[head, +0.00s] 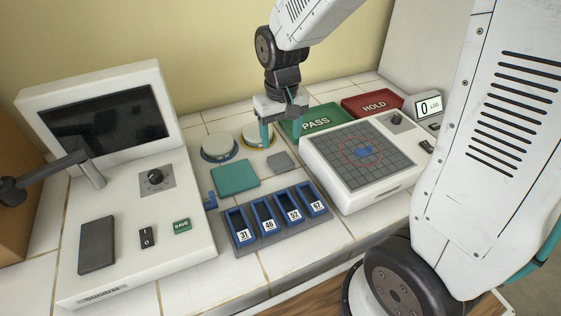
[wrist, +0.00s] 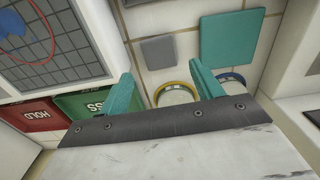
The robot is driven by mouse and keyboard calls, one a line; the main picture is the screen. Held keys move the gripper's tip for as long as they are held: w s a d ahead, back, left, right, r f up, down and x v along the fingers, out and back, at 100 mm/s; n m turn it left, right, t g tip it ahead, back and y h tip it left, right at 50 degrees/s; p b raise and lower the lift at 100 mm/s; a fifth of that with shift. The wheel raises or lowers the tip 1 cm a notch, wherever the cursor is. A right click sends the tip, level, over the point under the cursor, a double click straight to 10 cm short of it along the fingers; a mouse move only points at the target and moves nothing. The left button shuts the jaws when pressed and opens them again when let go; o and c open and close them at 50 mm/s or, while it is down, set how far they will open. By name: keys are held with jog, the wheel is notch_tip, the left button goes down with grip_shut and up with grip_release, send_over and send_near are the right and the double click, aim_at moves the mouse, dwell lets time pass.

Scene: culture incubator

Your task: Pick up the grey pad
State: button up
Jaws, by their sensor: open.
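The grey pad (head: 281,162) is a small flat square lying on the white tiles, between the teal pad and the white gridded device. It also shows in the wrist view (wrist: 158,50), flat and unobstructed, ahead of the fingers. My gripper (head: 282,130) is open and empty, with teal fingers pointing down. In the head view it hangs behind and above the grey pad. In the wrist view my gripper (wrist: 162,70) has its two fingers well apart, with the grey pad between their lines but beyond their tips.
A larger teal pad (head: 235,177) lies left of the grey pad. Two round white dishes (head: 258,136) sit behind. A rack of blue slots (head: 240,226) stands in front. The gridded device (head: 365,150) is at right, with green PASS (head: 312,122) and red HOLD (head: 375,105) trays behind.

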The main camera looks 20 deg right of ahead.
aim_at(280, 160)
jog(key=shift+w+a+f, duration=0.1)
jog(key=shift+w+f, duration=0.15)
jog(key=shift+f, duration=0.2)
jog(key=f, duration=0.7)
jog(key=shift+w+d+f, duration=0.2)
jog(key=shift+f, duration=0.15)
jog(key=c, duration=0.7)
